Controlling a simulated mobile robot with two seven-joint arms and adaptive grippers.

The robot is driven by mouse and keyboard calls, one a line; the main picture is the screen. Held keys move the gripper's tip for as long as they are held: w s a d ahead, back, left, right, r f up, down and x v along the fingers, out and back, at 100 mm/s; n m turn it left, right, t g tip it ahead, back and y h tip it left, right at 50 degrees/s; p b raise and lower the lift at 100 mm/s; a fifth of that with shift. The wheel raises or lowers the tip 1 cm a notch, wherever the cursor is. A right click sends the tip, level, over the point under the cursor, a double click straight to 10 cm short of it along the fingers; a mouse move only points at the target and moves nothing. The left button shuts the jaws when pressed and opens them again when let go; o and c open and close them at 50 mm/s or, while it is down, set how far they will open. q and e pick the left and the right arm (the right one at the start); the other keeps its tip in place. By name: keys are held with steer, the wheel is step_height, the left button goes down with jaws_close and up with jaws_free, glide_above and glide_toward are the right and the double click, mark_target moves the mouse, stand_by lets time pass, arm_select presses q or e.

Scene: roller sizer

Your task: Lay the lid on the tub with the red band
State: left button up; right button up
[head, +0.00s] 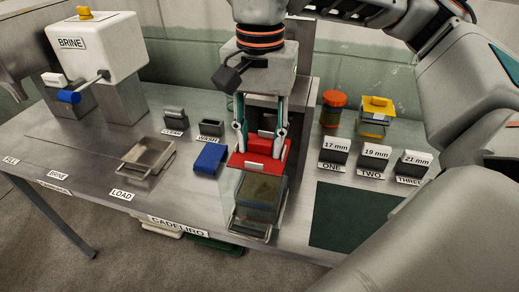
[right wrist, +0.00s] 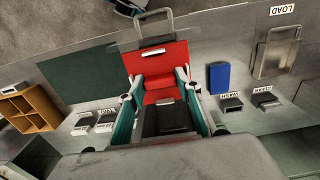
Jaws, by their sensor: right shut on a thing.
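My right gripper (head: 262,140) is shut on the red lid (head: 258,165), gripping it from above by its raised middle part. The lid also shows in the right wrist view (right wrist: 158,60), between the fingers. Directly below it in the head view stands a clear tub (head: 258,195) with dark greenish contents and a wire handle (head: 249,230) at its near side. The lid overlaps the tub's far upper edge in the picture; I cannot tell whether they touch. I cannot make out a red band on this tub. My left gripper is not in view.
A jar with an orange-red top (head: 331,108) and a yellow-lidded tub (head: 375,115) stand behind the blocks labelled 17, 19 and 21 mm. A blue block (head: 209,158) and a metal tray (head: 148,157) lie to the left. A dark green mat (head: 345,215) is bare.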

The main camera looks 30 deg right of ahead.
mark_target(260, 161)
steer(key=shift+w+d+f, duration=0.1)
steer(key=shift+w+f, duration=0.1)
steer(key=shift+f, duration=0.45)
steer(key=shift+w+d+f, duration=0.1)
steer(key=shift+f, duration=0.05)
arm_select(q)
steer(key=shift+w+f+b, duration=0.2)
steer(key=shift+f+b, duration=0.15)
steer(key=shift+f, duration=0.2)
arm_select(e)
steer(key=shift+f+b, duration=0.4)
steer(key=shift+f, duration=0.15)
step_height(260, 161, down, 3)
steer(key=b, duration=0.2)
steer(key=shift+f+b, duration=0.2)
steer(key=shift+b, duration=0.2)
steer(key=shift+f, duration=0.25)
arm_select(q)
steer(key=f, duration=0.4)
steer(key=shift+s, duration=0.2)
arm_select(e)
steer(key=shift+f, duration=0.15)
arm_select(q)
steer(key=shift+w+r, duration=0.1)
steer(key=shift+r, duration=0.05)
arm_select(e)
steer(key=shift+f, duration=0.1)
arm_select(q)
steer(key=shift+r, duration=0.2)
